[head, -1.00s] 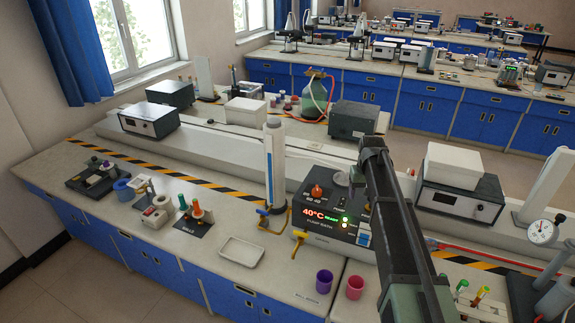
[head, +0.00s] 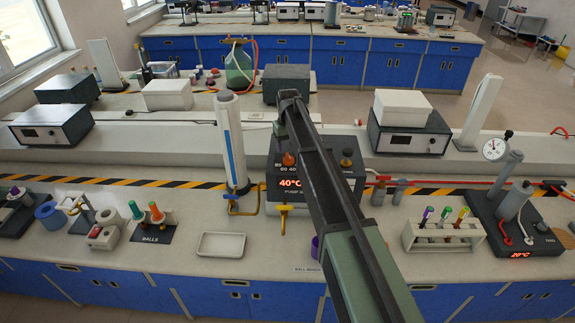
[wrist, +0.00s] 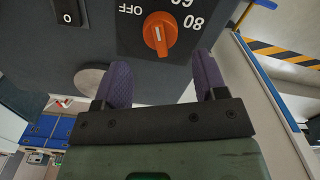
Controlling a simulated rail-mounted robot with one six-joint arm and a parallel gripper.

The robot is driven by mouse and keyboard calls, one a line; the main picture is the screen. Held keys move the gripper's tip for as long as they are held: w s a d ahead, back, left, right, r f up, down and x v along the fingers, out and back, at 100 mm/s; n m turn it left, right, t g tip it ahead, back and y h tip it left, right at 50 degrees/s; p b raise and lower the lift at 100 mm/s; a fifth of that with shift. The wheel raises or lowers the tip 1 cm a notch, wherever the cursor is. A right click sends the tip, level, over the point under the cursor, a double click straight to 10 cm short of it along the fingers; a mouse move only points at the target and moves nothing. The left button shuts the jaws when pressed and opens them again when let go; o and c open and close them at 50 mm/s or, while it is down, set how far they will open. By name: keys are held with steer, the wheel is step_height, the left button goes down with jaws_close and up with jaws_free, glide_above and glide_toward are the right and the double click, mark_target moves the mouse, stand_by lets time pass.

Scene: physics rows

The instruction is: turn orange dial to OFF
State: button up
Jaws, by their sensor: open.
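The orange dial (wrist: 160,34) is on the dark face of the bath unit, at the top middle of the wrist view. OFF is printed at its upper left and 80 at its right. Its white mark points roughly up in the picture, between OFF and a cut-off 60. My gripper (wrist: 163,76) is open and empty, its two purple fingers apart just below the dial and not touching it, as far as I can tell. In the head view the dial (head: 288,159) shows beside my arm, above the red 40°C display (head: 290,183); my fingers are hidden there.
A switch marked 0 (wrist: 68,15) and a round grey disc (wrist: 92,80) are near the dial. A tall white-blue column (head: 232,145) stands left of the unit, with a yellow tap (head: 284,210) in front. A tube rack (head: 443,235) stands to the right. A white tray (head: 221,244) is at front left.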

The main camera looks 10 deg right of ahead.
mark_target(287, 155)
step_height(287, 155, down, 5)
steer(key=b, duration=0.3)
steer(key=shift+a+f, duration=0.1)
steer(key=shift+f, duration=0.1)
steer(key=shift+r, duration=0.15)
steer(key=c, duration=0.8)
steer(key=shift+c, duration=0.2)
steer(key=shift+n, duration=0.3)
steer(key=n, duration=0.4)
steer(key=shift+a, duration=0.15)
steer(key=n, duration=0.4)
steer(key=shift+s+a, duration=0.1)
steer(key=shift+s, duration=0.05)
steer(key=shift+n, duration=0.3)
